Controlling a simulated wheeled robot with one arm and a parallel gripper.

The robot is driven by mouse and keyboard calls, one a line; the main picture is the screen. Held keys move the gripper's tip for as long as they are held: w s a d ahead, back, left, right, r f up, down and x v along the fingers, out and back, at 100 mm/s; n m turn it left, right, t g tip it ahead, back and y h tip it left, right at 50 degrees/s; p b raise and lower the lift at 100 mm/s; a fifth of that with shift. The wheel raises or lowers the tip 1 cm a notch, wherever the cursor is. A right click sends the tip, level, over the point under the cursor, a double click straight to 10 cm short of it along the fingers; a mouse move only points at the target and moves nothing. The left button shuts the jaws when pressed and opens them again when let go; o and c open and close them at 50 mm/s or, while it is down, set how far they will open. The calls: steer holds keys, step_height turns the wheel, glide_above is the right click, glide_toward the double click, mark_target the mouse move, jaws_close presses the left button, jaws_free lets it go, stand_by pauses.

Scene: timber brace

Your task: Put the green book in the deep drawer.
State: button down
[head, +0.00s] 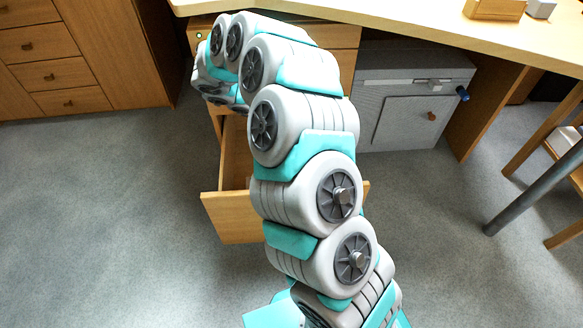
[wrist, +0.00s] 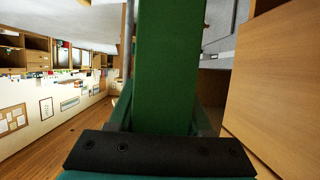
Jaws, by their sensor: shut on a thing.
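The green book (wrist: 168,65) fills the middle of the wrist view, extending away from my gripper (wrist: 163,118), which is shut on it. In the head view my arm bends over the desk's drawer unit, and its far end hides the fingers and the book. The deep drawer (head: 232,218) is pulled out below the desk. I cannot see the book in the drawer.
The desk top (head: 400,28) overhangs the drawer unit. A grey cabinet (head: 412,100) stands to the right under it. A wooden chest of drawers (head: 60,65) is at the far left. The floor (head: 110,210) left of the drawer is clear. A wooden panel (wrist: 280,85) is close at right in the wrist view.

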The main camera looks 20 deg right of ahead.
step_height(320, 180, down, 27)
steer(key=shift+b, duration=0.4)
stand_by(0.5)
steer(key=shift+f, duration=0.15)
steer(key=shift+f, duration=0.1)
steer(key=shift+c, duration=1.6)
jaws_free()
steer(key=v, duration=1.2)
steer(key=shift+r, duration=0.25)
steer(key=shift+s, duration=0.1)
